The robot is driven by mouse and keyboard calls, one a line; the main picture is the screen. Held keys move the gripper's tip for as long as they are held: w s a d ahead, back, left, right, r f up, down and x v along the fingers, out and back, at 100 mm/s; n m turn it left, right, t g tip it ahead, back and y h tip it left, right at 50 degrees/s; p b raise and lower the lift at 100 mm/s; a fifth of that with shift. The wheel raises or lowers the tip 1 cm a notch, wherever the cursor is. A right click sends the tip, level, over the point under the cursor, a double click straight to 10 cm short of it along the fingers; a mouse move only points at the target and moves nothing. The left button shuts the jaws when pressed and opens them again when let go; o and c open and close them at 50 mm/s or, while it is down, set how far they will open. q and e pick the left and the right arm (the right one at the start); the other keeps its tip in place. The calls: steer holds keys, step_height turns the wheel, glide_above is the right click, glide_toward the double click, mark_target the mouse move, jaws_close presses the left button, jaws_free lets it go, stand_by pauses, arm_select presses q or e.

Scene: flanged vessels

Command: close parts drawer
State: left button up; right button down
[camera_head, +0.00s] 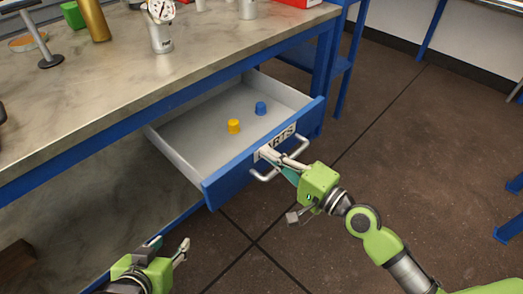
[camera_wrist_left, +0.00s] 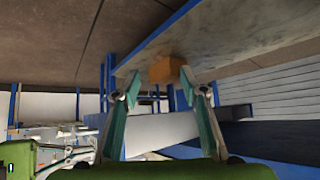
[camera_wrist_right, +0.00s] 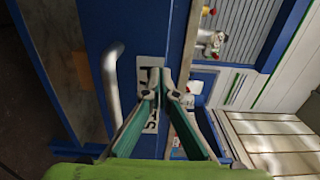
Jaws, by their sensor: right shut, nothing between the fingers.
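The parts drawer (camera_head: 178,138) is pulled out from under the workbench, with its blue front (camera_head: 232,178) facing right and toward me. A white label and a grey bar handle (camera_head: 265,177) are on that front. The handle also shows in the right wrist view (camera_wrist_right: 112,80). A yellow piece (camera_head: 234,126) and a blue piece (camera_head: 261,108) stand inside. My right gripper (camera_head: 282,158) is shut and empty, its tips at the label beside the handle; I cannot tell whether they touch. My left gripper (camera_head: 170,245) is open and empty, low in front of the bench.
The workbench (camera_head: 150,85) carries a gold cylinder (camera_head: 94,20), a gauge (camera_head: 161,10), a green block (camera_head: 72,14) and a grey stand (camera_head: 43,45). A blue bench leg (camera_head: 325,75) stands right of the drawer. The brown floor (camera_head: 430,140) at right is mostly clear.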

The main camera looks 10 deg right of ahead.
arm_select(q)
steer(key=shift+w+r, duration=0.15)
steer(key=shift+w, duration=0.15)
arm_select(e)
steer(key=shift+w, duration=0.1)
